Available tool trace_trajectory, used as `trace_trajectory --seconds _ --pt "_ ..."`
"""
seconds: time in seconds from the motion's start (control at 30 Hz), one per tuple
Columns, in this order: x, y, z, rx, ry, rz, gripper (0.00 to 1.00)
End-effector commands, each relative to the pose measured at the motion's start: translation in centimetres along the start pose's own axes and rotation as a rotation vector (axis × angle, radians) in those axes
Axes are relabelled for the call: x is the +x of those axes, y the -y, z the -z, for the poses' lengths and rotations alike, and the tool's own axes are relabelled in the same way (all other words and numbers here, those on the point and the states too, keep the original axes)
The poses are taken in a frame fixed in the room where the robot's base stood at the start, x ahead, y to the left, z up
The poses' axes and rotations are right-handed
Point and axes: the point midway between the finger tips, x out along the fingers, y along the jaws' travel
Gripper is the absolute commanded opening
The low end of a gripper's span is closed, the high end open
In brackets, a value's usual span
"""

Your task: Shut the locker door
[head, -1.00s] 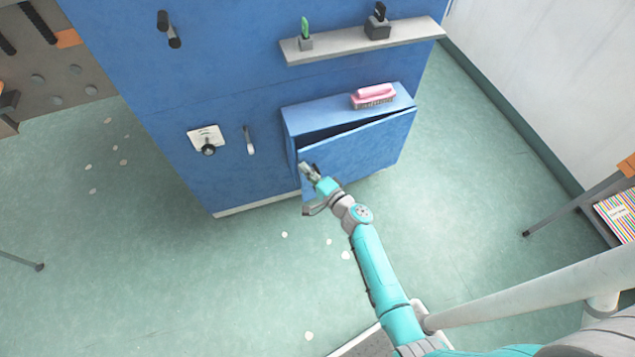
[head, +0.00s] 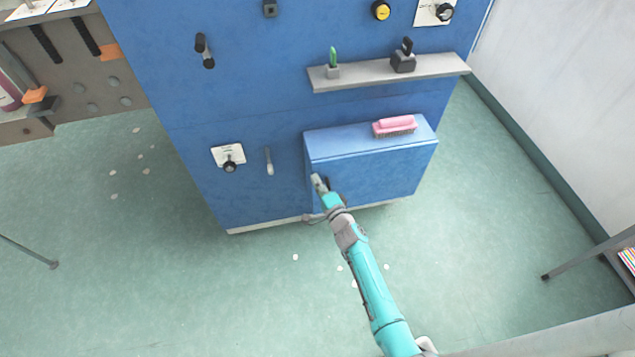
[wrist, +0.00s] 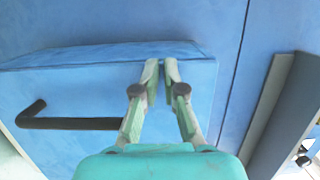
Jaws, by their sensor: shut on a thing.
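The blue locker door (head: 385,172) on the low blue box lies flat against its front in the head view, with no dark gap along its top edge. It also shows in the wrist view (wrist: 90,95), with its black bar handle (wrist: 65,122) at the left, apart from my fingers. My gripper (head: 318,182) is at the left part of the door in the head view. In the wrist view my gripper (wrist: 161,64) has its fingertips close together at the edge of the door. What lies between the tips is hard to make out.
A pink brush (head: 395,125) lies on top of the locker (head: 345,142). A grey shelf (head: 370,78) with small items is above. A knob plate (head: 228,156) is on the blue panel to the left. The green floor (head: 180,280) in front is mostly clear, with small pale spots.

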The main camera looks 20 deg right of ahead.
Motion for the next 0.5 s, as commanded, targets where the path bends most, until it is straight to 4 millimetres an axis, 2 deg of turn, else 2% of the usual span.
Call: trace_trajectory --seconds 0.03,0.27,0.37,0.5 --pt "1.0 1.0 0.3 -0.003 -0.006 0.009 0.00" --pt "1.0 1.0 0.3 -0.004 -0.005 0.009 0.00" --pt "0.7 1.0 0.3 -0.004 -0.006 0.009 0.00" --pt "-0.8 0.9 0.4 -0.004 -0.007 0.009 0.00"
